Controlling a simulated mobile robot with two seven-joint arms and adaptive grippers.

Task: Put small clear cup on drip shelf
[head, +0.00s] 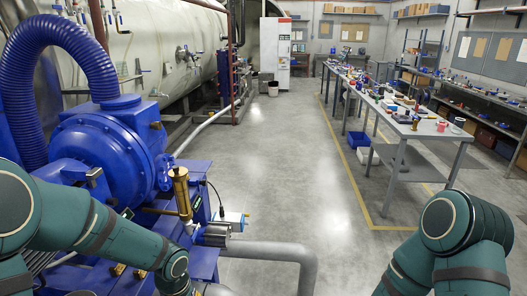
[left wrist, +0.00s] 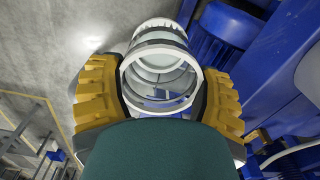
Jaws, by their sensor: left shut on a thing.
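In the left wrist view my left gripper (left wrist: 160,98) has its yellow fingers closed on the two sides of a small clear cup (left wrist: 160,58). The cup is a see-through cylinder with a pale rim, and its open end faces the camera. Blue machinery and grey floor show around it. In the head view my left arm comes in at the lower left, but its gripper and the cup are out of sight. My right arm shows at the lower right, and its gripper is out of view. I cannot make out a drip shelf in either view.
A blue pump (head: 105,150) with a thick hose stands at the left, with a brass cylinder (head: 181,190) beside it. A long workbench (head: 420,127) stands at the right. The middle floor is clear.

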